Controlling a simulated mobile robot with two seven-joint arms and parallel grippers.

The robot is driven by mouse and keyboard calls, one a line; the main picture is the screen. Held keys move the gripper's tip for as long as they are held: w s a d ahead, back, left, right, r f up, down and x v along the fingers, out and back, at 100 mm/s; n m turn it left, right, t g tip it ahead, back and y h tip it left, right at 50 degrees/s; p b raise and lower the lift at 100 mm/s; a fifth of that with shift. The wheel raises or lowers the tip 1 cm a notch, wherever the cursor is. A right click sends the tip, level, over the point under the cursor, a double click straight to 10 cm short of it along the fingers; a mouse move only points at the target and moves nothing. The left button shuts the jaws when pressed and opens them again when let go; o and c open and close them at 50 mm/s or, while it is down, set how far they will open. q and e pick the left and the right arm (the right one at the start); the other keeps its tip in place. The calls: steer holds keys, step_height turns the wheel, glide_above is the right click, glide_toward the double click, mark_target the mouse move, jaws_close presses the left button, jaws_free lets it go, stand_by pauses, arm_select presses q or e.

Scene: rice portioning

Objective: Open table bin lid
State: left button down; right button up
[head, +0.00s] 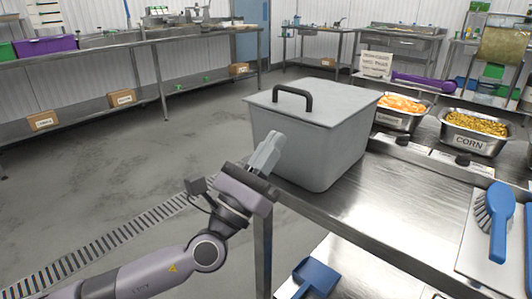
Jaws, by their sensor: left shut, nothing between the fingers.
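The grey table bin (318,155) stands on the steel table near its left corner. My left gripper (274,140) is shut and empty. It is in front of the bin's left wall, below the lid's edge; I cannot tell whether it touches the wall. My right gripper is not in view.
The steel table (390,205) has bare room right of the bin. A carrot tray (400,112) and a corn tray (474,132) stand behind. A blue brush (498,222) lies at the right. A blue scoop (316,277) is on the lower shelf.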

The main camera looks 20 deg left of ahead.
arm_select(q)
steer(key=p+x, duration=0.1)
steer(key=x, duration=0.3)
steer(key=shift+w+d+r, duration=0.1)
steer(key=shift+w+r, duration=0.05)
steer(key=shift+r, duration=0.05)
steer(key=shift+w+r, duration=0.25)
steer(key=shift+r, duration=0.15)
steer(key=shift+w+d+f, duration=0.15)
steer(key=shift+w+d, duration=0.05)
steer(key=shift+w, duration=0.15)
